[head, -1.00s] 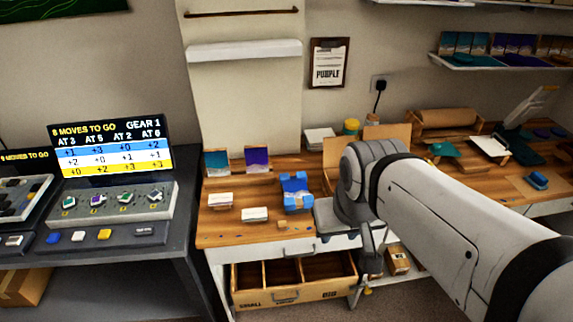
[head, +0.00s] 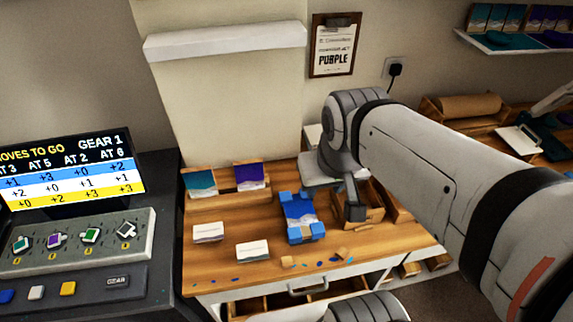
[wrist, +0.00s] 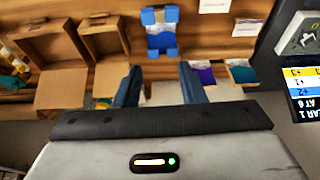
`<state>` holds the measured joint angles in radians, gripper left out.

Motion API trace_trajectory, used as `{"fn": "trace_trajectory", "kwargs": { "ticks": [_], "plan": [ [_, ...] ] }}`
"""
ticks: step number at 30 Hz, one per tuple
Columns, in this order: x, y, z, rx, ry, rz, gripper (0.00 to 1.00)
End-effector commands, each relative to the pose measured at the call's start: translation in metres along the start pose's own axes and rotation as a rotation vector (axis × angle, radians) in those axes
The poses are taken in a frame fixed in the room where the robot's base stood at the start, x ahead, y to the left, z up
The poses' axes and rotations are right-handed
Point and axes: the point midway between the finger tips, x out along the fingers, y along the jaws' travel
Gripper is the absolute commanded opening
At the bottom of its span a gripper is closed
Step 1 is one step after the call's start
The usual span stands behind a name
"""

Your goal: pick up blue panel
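The blue panel (head: 301,208) lies on the wooden worktop, with bright blue pieces at its corners and a pale, mottled patch across its middle. In the wrist view the panel (wrist: 160,42) is at the top centre, beyond the fingertips and apart from them. My gripper (wrist: 160,84) is open, its two dark blue fingers spread with nothing between them. In the head view my arm reaches in from the right, and its end is to the right of the panel; the fingers cannot be made out there.
Two white card stacks (head: 208,232) (head: 253,250) lie left of the panel. Teal (head: 201,183) and purple (head: 249,176) sample cards stand behind. Small blue flecks and wood blocks (head: 288,262) lie at the front edge. Cardboard boxes (wrist: 110,42) show beside the panel in the wrist view.

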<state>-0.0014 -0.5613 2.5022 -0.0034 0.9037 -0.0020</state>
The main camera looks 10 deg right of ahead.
Motion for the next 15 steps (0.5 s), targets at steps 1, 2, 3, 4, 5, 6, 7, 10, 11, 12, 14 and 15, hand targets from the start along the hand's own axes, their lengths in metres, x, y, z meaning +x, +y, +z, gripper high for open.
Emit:
{"fn": "trace_trajectory", "kwargs": {
  "ticks": [1,2,3,4,5,6,7,10,11,12,14,15],
  "plan": [
    [0.0,0.0,0.0,0.0,0.0,0.0,0.36],
    [0.0,0.0,0.0,0.0,0.0,0.0,0.36],
    [0.0,0.0,0.0,0.0,0.0,0.0,0.36],
    [0.0,0.0,0.0,0.0,0.0,0.0,0.36],
    [0.0,0.0,0.0,0.0,0.0,0.0,0.36],
    [0.0,0.0,0.0,0.0,0.0,0.0,0.36],
    [0.0,0.0,0.0,0.0,0.0,0.0,0.38],
    [0.003,0.0,-0.001,0.0,-0.005,0.0,0.46],
    [0.006,0.0,-0.003,0.0,-0.009,0.0,0.49],
    [0.011,0.0,-0.005,0.0,-0.018,0.0,0.52],
    [0.022,0.0,-0.011,0.001,-0.036,0.001,0.57],
    [0.033,0.001,-0.016,0.003,-0.05,0.001,0.6]
  ]
}}
